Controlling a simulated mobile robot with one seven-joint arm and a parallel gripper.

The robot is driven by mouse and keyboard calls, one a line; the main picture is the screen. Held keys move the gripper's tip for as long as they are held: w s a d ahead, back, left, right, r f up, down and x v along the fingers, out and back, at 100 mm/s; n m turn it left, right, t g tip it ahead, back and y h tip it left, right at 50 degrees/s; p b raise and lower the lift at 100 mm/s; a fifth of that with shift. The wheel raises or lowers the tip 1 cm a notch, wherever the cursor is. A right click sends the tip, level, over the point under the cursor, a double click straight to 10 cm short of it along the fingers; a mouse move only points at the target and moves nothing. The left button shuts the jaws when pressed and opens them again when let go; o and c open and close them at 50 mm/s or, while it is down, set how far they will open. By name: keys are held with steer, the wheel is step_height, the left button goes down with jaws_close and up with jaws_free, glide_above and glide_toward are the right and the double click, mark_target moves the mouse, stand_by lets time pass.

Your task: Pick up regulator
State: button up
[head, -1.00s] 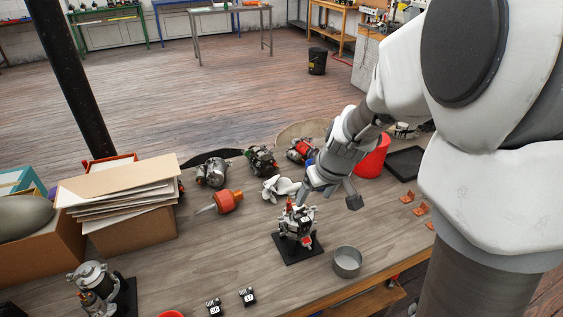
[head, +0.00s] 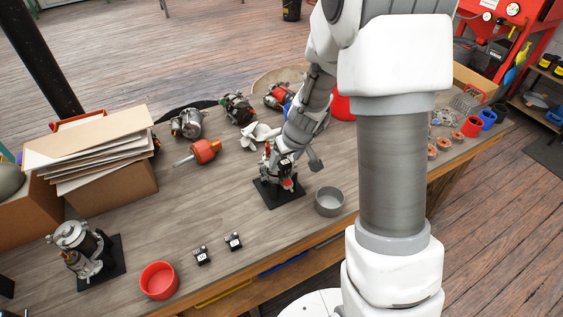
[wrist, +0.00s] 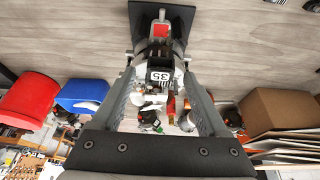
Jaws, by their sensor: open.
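A black block labelled 35 (wrist: 160,76), which looks like a regulator, sits on a partly built alternator (wrist: 162,52) in the wrist view. The alternator stands on a black base plate (head: 289,196), seen in the head view. My gripper (wrist: 160,84) is open, with one finger on each side of the labelled block and a gap visible beside it. In the head view my gripper (head: 291,160) hides part of the alternator. Two similar small black labelled blocks (head: 202,256) (head: 234,241) lie on the bench near its front edge.
A grey metal cup (head: 329,202) stands just right of the base plate. Several motor parts and an orange-red tool (head: 204,151) lie behind it. A red bowl (head: 159,281), another alternator (head: 82,247) and a cardboard box (head: 113,196) are at left. Bare bench lies between them.

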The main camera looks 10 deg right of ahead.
mark_target(285, 162)
steer(key=shift+f, duration=0.1)
jaws_close()
steer(key=shift+w, duration=0.1)
stand_by(0.5)
step_height(285, 162, up, 5)
steer(key=shift+f+p, duration=0.2)
steer(key=shift+p, duration=0.5)
steer(key=s+d+r+b, duration=0.2)
steer(key=s+d+r, duration=0.4)
steer(key=d, duration=0.4)
steer(key=shift+r, duration=0.2)
